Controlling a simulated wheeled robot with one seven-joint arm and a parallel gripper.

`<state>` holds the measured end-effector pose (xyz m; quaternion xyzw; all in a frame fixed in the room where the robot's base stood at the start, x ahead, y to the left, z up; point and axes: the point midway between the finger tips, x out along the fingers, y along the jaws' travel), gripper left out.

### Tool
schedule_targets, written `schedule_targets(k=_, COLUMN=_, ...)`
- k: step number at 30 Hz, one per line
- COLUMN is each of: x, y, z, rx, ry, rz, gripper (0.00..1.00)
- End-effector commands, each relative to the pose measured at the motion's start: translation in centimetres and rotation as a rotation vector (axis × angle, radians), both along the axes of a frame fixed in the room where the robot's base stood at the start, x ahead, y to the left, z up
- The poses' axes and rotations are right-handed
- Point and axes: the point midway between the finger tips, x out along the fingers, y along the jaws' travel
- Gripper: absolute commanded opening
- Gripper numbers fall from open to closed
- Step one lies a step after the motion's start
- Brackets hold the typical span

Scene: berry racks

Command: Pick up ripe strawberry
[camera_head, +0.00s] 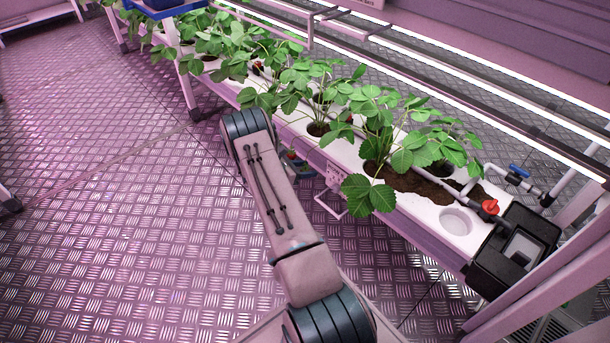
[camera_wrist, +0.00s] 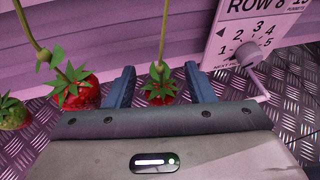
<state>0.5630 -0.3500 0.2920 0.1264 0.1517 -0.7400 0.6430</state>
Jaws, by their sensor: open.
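In the wrist view my gripper (camera_wrist: 160,78) is open, with one finger on each side of a red strawberry (camera_wrist: 160,95). This strawberry hangs by a green stem, with its leafy cap upward. Its lower part is hidden behind the gripper body, and I cannot tell whether a finger touches it. A second red strawberry (camera_wrist: 82,96) hangs just outside the left finger. A third strawberry (camera_wrist: 14,117), partly green and partly red, hangs at the far left. In the head view my arm hides most of the gripper.
In the head view a white planting trough (camera_head: 430,213) with several leafy plants (camera_head: 375,115) runs diagonally. A black box (camera_head: 515,250) with pipes stands at its near end. In the wrist view a numbered sign (camera_wrist: 255,32) with a knob is at upper right. The floor at left is clear.

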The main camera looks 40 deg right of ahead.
Motion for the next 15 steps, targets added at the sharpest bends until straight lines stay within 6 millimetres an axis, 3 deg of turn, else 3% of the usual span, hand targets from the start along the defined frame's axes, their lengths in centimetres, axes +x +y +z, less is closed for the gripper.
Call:
schedule_targets(k=4, x=0.02, y=0.03, z=0.06, rx=0.0, ry=0.0, rz=0.0, gripper=0.49)
schedule_targets(k=7, x=0.02, y=0.04, z=0.06, rx=0.0, ry=0.0, rz=0.0, gripper=0.21)
schedule_targets(k=8, x=0.01, y=0.04, z=0.06, rx=0.0, ry=0.0, rz=0.0, gripper=0.18)
schedule_targets(k=15, x=0.01, y=0.04, z=0.06, rx=0.0, ry=0.0, rz=0.0, gripper=0.17)
